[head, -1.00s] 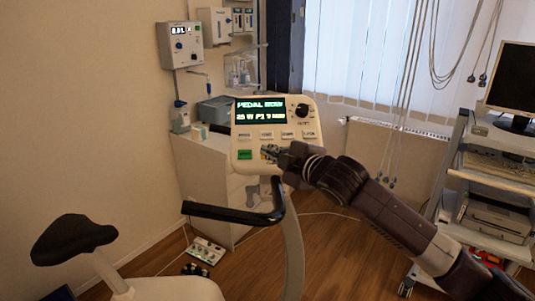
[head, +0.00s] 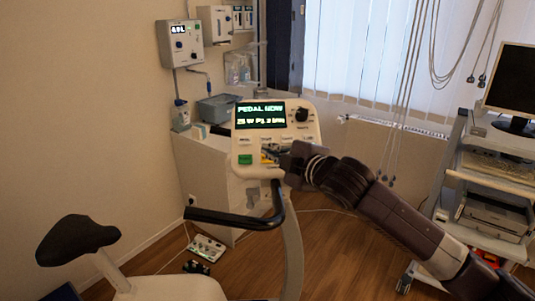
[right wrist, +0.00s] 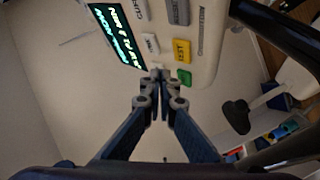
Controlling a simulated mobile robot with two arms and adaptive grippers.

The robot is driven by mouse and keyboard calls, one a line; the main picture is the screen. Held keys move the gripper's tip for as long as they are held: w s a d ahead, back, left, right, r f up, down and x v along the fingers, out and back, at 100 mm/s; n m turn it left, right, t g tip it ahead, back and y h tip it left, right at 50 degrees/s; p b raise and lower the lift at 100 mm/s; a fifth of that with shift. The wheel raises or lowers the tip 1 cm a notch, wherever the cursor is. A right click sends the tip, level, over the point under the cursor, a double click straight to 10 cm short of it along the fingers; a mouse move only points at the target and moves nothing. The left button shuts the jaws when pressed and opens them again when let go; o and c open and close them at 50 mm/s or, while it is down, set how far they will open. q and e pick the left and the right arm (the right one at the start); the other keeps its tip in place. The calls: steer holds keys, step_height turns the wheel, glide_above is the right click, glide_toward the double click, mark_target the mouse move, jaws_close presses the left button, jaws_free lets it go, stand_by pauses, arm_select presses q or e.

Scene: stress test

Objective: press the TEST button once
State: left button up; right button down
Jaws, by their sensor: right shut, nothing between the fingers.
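The cream bike console (head: 311,136) has a lit screen (head: 260,114) reading "PEDAL NOW", a black knob and several buttons. The yellow TEST button (right wrist: 182,50) shows clearly in the right wrist view; in the head view a small yellow patch shows beside my fingers. A green button (head: 245,159) is beside it, at the console's lower left. My right gripper (right wrist: 159,76) is shut and empty, its fingertips at the panel, just to the left of the yellow button in the wrist view. I cannot tell whether they touch the panel. My left gripper is not in view.
A black handlebar (head: 235,218) curves below the console, and the bike seat (head: 78,240) is at the left. A wall box (head: 186,44) hangs behind. A cart (head: 485,175) with a monitor stands at the right, with cables hanging near it.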

steer(key=shift+s+d+r+p, duration=0.1)
steer(key=shift+s+r+p, duration=0.6)
steer(key=shift+s+r, duration=0.3)
steer(key=shift+w+r, duration=0.1)
steer(key=shift+w, duration=0.05)
steer(key=s+r+p, duration=0.4)
steer(key=r, duration=0.1)
steer(key=shift+s+r, duration=0.2)
steer(key=shift+r, duration=0.05)
steer(key=shift+d, duration=0.1)
